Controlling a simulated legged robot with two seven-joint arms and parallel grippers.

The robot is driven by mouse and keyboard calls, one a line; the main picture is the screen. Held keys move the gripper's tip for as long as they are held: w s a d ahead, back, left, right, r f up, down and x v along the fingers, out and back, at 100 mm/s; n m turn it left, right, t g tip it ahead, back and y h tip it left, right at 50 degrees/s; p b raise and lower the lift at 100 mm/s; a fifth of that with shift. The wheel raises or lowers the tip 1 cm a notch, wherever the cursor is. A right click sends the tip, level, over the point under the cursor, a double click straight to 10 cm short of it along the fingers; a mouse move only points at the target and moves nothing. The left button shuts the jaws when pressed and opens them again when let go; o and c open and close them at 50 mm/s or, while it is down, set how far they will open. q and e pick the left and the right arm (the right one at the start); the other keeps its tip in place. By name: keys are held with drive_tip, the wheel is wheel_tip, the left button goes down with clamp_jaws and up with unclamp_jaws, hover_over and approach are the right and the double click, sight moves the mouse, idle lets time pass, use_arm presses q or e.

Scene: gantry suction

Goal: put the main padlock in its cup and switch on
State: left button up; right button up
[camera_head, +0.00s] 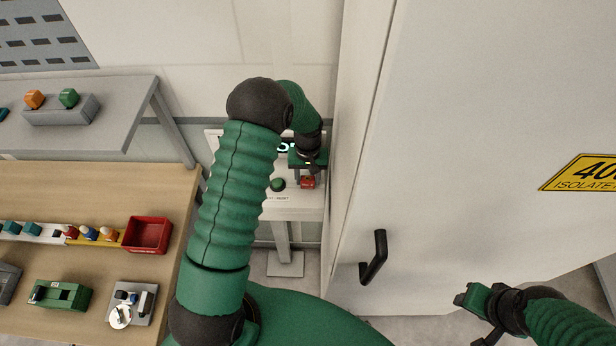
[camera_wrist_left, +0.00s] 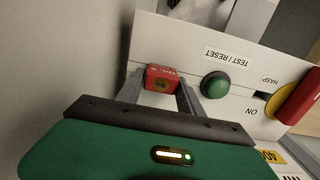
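A red padlock-like block (camera_wrist_left: 161,78) sits between the two fingers of my left gripper (camera_wrist_left: 160,92), which look closed against its sides. In the head view the red block (camera_head: 308,182) shows just below my left gripper (camera_head: 308,168), over the white panel (camera_head: 290,208). In the wrist view the panel has a green TEST/RESET button (camera_wrist_left: 214,85) and a red switch handle (camera_wrist_left: 299,97) on a yellow base, near labels HASP and ON. The cup cannot be made out. My right gripper (camera_head: 478,312) is in front of the white cabinet, away from the panel; its fingers are unclear.
The tall white cabinet (camera_head: 440,120) with a black handle (camera_head: 374,257) stands close right of the panel. A wooden bench (camera_head: 90,190) at left holds a red bin (camera_head: 147,235), small coloured pieces and devices. A grey table (camera_head: 110,100) stands behind it.

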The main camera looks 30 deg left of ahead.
use_arm(q)
drive_tip(key=o, duration=0.4)
drive_tip(key=r+b, duration=0.2)
drive_tip(key=r, duration=0.6)
drive_tip(key=r+b, duration=0.2)
drive_tip(key=r, duration=0.6)
drive_tip(key=shift+w+r, duration=0.2)
drive_tip(key=shift+r, duration=0.2)
drive_tip(key=shift+a, duration=0.1)
